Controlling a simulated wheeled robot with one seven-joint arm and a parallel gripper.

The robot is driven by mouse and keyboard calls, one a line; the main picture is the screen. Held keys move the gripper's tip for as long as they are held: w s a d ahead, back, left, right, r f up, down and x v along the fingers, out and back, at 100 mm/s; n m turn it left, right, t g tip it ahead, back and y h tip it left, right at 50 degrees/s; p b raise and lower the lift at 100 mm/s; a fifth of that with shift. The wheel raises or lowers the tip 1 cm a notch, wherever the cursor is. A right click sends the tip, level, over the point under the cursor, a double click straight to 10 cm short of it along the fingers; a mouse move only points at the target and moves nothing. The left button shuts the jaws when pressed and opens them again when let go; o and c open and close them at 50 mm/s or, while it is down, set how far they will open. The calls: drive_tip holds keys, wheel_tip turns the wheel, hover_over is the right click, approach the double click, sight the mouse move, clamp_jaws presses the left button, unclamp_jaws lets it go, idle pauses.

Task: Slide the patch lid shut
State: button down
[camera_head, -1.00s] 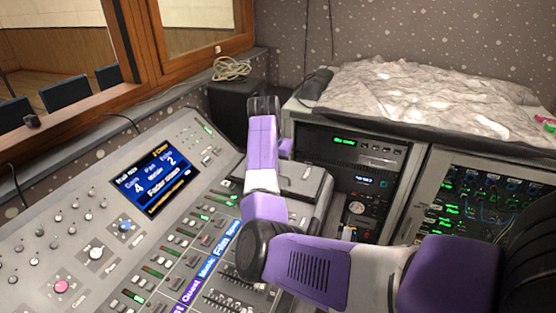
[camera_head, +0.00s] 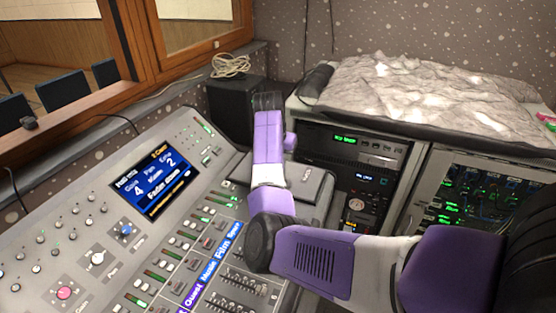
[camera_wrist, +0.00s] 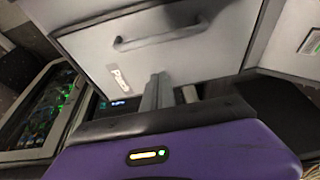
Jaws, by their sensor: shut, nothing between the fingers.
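The patch lid is a flat grey panel (camera_wrist: 200,55) with a dark bar handle (camera_wrist: 150,30) and a white label, partly legible, in the wrist view. In the head view its grey top (camera_head: 303,180) shows at the console's right end, partly hidden by my arm. My gripper (camera_wrist: 157,82) is shut and empty. Its fingers stand over the lid near the label, apart from the handle in the picture. Whether they touch the lid is unclear. In the head view my fingers are hidden behind my arm.
The fader console (camera_head: 110,225) with its lit screen (camera_head: 150,182) fills the left. A rack (camera_head: 350,150) stands close on the right, with a cabled panel (camera_head: 485,200) beyond it. A black box (camera_head: 235,105) stands behind the console.

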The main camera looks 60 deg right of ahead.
drive_tip(key=b+v, duration=0.1)
drive_tip(key=v, duration=0.9)
drive_tip(key=w+d+r+n+t+h, duration=0.3)
drive_tip(key=w+d+r+t+h, duration=0.2)
drive_tip(key=d+r+h, duration=0.15)
drive_tip(key=s+a+f+n+t+y, duration=0.15)
drive_tip(key=a+n+t, duration=0.25)
drive_tip(key=a, duration=0.6)
drive_tip(key=s+a+f+n+t+y, duration=0.1)
drive_tip(key=s+a+f+n+t, duration=0.25)
drive_tip(key=a, duration=0.75)
drive_tip(key=s+a+f+n+t+y, duration=0.15)
drive_tip(key=a+n+t, duration=0.35)
drive_tip(key=a, duration=0.5)
drive_tip(key=s+a+f+g+y, duration=0.1)
drive_tip(key=s+a+f+y, duration=0.2)
drive_tip(key=s+a, duration=0.6)
drive_tip(key=s+a+f+n+g+y, duration=0.1)
drive_tip(key=s+a+f+g+y, duration=0.1)
drive_tip(key=s+a, duration=0.8)
drive_tip(key=s+f+y, duration=0.1)
drive_tip(key=s+f, duration=0.1)
drive_tip(key=s, duration=0.5)
drive_tip(key=shift+s+a, duration=0.25)
drive_tip(key=shift+a, duration=0.1)
